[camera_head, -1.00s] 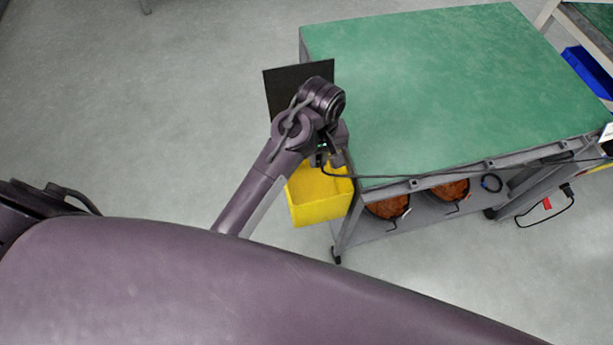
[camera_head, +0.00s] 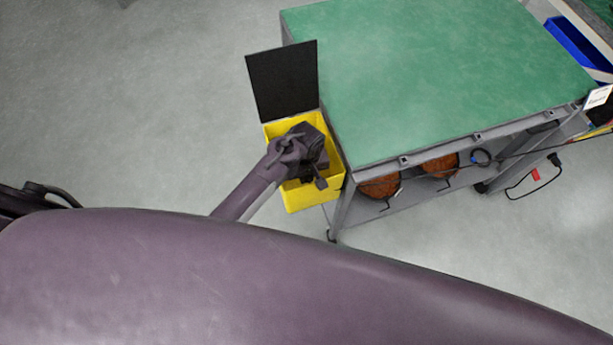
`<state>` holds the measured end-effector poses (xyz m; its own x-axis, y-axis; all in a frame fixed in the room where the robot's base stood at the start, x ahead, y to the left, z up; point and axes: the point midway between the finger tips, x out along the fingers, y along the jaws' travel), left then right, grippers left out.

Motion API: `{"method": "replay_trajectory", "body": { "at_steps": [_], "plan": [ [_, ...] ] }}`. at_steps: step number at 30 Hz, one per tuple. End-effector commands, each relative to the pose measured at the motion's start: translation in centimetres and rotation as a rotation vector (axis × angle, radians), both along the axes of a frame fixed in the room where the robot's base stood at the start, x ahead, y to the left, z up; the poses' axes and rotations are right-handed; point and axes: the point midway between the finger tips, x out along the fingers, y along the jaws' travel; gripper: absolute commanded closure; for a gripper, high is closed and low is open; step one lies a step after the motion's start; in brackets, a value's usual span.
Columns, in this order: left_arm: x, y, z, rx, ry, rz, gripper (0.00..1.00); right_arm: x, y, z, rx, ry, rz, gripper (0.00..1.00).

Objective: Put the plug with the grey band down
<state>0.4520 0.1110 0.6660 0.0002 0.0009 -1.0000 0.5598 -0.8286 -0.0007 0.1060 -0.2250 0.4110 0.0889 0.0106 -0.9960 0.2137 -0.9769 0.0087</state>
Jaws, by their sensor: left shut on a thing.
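My left gripper (camera_head: 312,182) points down into the mouth of the yellow bin (camera_head: 303,203) at the cart's left end. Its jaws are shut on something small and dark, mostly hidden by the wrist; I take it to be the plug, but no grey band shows. I cannot tell whether it touches the bin. The bin's black lid (camera_head: 283,80) stands up behind. My right gripper is not in view.
The green-topped cart (camera_head: 440,75) is bare on top. Two round brown things (camera_head: 381,187) sit on its lower shelf. Floor at left is clear.

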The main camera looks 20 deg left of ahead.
Motion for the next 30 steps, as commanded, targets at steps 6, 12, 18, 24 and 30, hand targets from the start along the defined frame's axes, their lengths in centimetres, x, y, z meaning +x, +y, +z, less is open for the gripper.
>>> {"method": "replay_trajectory", "body": {
  "at_steps": [6,12,18,24,30],
  "plan": [
    [0.0,0.0,-1.27,0.0,-0.001,-0.001,1.0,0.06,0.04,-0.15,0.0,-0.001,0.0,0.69],
    [-0.01,0.0,-1.32,-0.001,-0.001,0.0,1.0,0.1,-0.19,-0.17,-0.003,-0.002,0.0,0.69],
    [0.01,-0.01,-1.49,-0.001,-0.001,0.0,0.73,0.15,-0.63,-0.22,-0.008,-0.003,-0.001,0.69],
    [-0.01,0.0,-1.49,-0.001,-0.001,0.0,0.66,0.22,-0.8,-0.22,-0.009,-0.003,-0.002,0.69],
    [0.0,0.0,-1.05,0.0,-0.001,0.0,0.66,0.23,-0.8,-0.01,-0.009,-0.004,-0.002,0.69]
  ]
}}
